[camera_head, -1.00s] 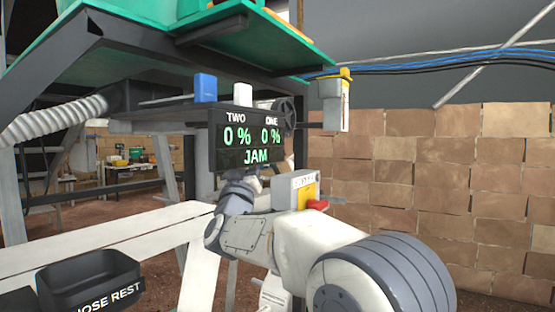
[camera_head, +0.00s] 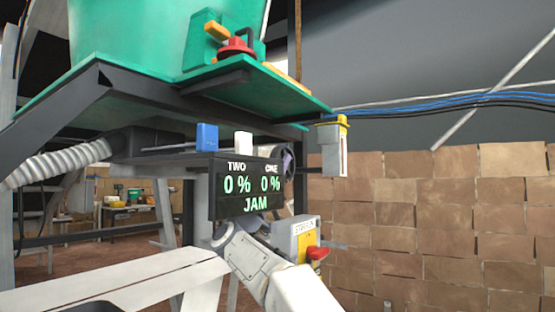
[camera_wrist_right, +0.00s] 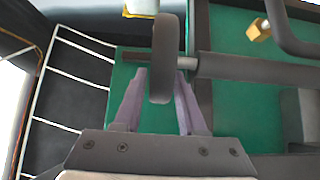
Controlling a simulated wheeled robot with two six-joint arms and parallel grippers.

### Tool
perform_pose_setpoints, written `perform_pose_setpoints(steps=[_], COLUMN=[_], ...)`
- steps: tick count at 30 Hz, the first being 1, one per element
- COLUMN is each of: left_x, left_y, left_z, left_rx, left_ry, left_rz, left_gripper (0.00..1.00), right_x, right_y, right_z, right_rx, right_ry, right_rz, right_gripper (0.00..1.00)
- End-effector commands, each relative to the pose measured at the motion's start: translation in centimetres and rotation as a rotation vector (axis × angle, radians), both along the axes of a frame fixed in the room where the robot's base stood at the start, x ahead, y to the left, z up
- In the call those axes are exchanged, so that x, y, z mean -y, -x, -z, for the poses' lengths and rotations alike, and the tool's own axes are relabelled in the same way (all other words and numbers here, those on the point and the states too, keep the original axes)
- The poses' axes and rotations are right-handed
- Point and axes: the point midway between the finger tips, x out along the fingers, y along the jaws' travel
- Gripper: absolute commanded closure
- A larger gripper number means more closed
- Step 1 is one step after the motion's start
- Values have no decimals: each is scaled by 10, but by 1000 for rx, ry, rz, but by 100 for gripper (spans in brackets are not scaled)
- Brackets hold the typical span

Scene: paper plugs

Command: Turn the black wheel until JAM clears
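The black wheel (camera_wrist_right: 164,58) shows edge-on in the right wrist view, on a grey shaft. My right gripper (camera_wrist_right: 161,74) is open, with its two pale purple fingers on either side of the wheel's lower rim. Gaps show beside the rim, but I cannot tell whether the right finger touches it. In the head view the wheel (camera_head: 289,158) is partly hidden behind the black display (camera_head: 232,204), and my right gripper is mostly hidden there too. The display reads TWO 0 %, ONE 0 % and JAM in green. My left gripper is out of view.
A grey box with a red knob (camera_head: 317,253) stands right of my right forearm. A yellow-topped white post (camera_head: 333,146), a blue block (camera_head: 207,137) and a white block (camera_head: 243,144) are near the display. A green hopper (camera_head: 150,35) stands above, and a block wall (camera_head: 430,215) behind.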

Motion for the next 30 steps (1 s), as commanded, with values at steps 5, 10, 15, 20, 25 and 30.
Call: perform_pose_setpoints(steps=[5, 10, 15, 20, 25, 30], left_x=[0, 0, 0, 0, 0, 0], left_y=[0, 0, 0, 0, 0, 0], left_z=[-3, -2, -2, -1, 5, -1], left_rx=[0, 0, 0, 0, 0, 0], left_ry=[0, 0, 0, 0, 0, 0], left_rz=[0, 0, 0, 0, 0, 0], left_gripper=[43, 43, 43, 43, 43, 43], right_x=[2, 2, 2, 2, 4, 5], right_y=[-4, -4, -4, -4, -6, -7], right_z=[-4, -4, -4, -3, 3, 4], right_rx=[-1, -1, -1, 6, 95, 249], right_ry=[0, 0, 0, 6, 72, 185], right_rz=[-1, -2, -2, 0, 5, 5], right_gripper=[60, 60, 100, 100, 100, 100])
